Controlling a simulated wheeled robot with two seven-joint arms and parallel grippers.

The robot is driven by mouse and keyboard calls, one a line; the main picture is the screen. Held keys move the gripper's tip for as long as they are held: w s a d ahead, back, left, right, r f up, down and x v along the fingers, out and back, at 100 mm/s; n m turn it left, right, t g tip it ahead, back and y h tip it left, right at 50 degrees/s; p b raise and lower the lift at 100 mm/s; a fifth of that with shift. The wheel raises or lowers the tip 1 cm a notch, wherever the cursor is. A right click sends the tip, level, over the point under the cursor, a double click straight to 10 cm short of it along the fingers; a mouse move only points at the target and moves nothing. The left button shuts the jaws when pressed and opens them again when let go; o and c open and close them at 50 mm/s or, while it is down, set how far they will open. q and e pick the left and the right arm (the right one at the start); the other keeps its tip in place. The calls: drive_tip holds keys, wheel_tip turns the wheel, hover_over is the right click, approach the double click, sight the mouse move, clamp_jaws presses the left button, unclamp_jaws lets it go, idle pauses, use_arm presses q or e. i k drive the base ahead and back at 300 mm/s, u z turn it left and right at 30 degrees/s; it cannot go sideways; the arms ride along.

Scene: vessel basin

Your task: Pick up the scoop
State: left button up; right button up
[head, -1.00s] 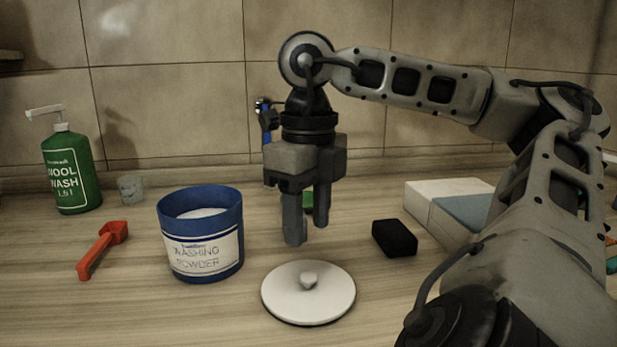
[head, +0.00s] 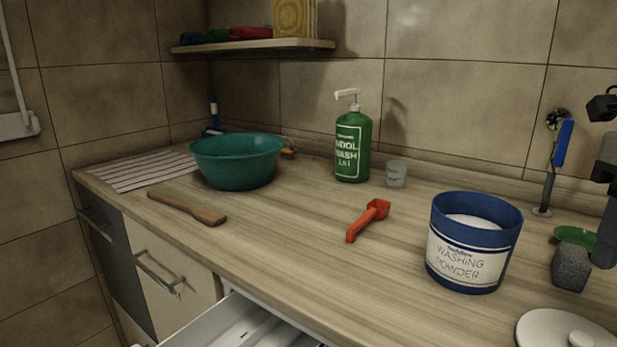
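The scoop (head: 368,220) is red-orange and lies on the wooden counter near the middle of the head view. Its head points to the back right and its handle to the front left. Nothing touches it. Part of my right gripper (head: 605,256) shows at the right edge, well to the right of the scoop and beyond the powder tub. The picture edge cuts it off, so its opening is hidden. My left gripper is not in view.
The blue washing powder tub (head: 470,256) stands right of the scoop. Behind it are a green wool wash bottle (head: 352,147) and a small cup (head: 397,174). A teal basin (head: 238,165) and wooden paddle (head: 187,207) lie left. An open drawer (head: 240,325) juts out in front.

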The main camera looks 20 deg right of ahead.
sight(378, 210)
drive_tip(key=k, duration=1)
